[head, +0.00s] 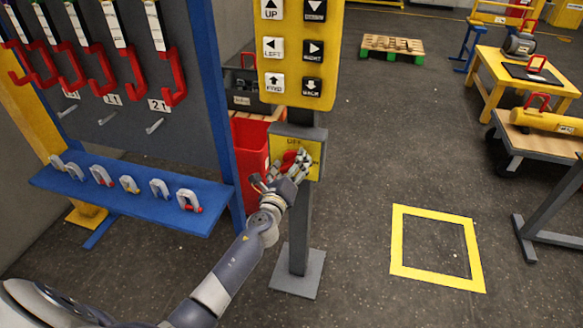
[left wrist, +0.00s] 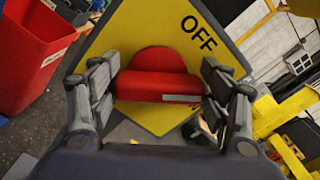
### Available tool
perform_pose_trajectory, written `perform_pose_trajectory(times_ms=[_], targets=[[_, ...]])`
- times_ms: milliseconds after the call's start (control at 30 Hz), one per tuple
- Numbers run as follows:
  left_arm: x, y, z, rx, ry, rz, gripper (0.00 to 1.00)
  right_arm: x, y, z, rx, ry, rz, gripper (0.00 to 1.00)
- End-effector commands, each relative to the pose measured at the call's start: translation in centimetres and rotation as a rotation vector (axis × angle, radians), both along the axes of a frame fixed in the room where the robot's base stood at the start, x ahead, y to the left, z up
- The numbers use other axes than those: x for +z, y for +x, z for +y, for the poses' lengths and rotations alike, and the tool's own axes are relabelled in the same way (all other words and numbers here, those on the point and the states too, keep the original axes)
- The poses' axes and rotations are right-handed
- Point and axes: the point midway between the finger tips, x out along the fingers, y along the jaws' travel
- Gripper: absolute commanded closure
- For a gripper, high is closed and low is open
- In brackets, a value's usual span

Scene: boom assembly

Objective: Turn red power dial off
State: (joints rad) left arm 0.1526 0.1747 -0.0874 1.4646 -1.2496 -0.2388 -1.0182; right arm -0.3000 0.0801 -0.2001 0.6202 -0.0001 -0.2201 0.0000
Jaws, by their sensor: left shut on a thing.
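The red power dial (left wrist: 160,78) sits on a yellow plate (left wrist: 128,35) marked OFF. In the left wrist view a white mark shows on the right end of its grip bar. In the head view the red dial (head: 290,157) is partly hidden by my left gripper (head: 291,163). In the left wrist view my left gripper (left wrist: 160,90) has a finger on each side of the dial's bar and is shut on it. My right gripper is in neither view.
A yellow panel (head: 297,97) with arrow buttons stands above the dial on a grey post (head: 300,225). A blue shelf (head: 125,205) with shackles is at left, and a red bin (head: 252,135) is behind the post. The floor to the right, with a yellow square (head: 396,240), is open.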

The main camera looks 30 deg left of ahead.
Motion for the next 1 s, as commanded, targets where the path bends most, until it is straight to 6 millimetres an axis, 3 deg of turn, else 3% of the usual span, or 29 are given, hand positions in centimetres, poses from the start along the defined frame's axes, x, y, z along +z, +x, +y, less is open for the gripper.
perform_pose_trajectory(times_ms=[600, 1000], targets=[[-0.2, 0.0, 0.3, 0.001, -0.568, -0.099, 0.53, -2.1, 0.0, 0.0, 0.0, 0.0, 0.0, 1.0], [-0.2, 0.0, 0.4, 0.001, -0.813, -0.141, 0.53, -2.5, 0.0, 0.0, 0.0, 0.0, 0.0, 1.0]])
